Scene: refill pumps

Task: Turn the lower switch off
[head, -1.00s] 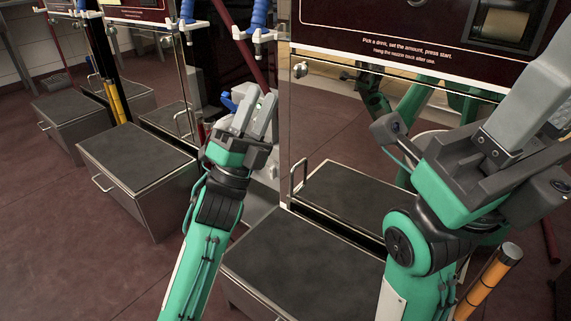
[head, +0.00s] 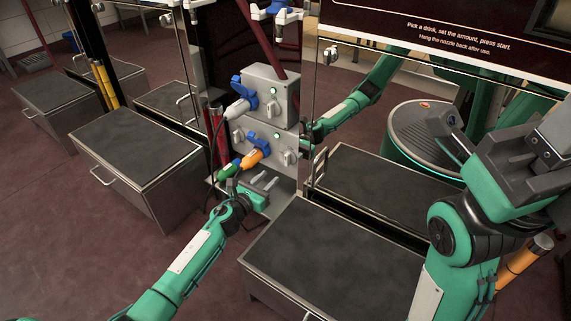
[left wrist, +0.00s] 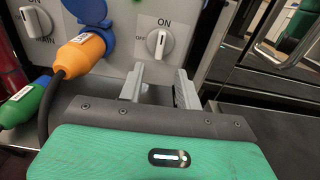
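The lower switch (head: 290,157) is a white knob on the lower grey box (head: 262,153), beside a blue socket with an orange plug (head: 252,158). In the left wrist view the lower switch (left wrist: 158,42) stands with its mark upright at ON; OFF is lettered to its left. My left gripper (head: 264,181) is open and empty, just below and in front of the knob. In the left wrist view its fingers (left wrist: 160,85) are apart, with the knob above and between the tips, not touched. My right gripper (head: 560,128) is raised at the right; its tips are unclear.
The upper box (head: 271,93) has its own knob and a grey plug. A green plug (head: 229,171) hangs left of my left gripper. Dark-topped steel cabinets (head: 335,255) stand in front and left (head: 133,150). A reflective panel beside the boxes mirrors my arms.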

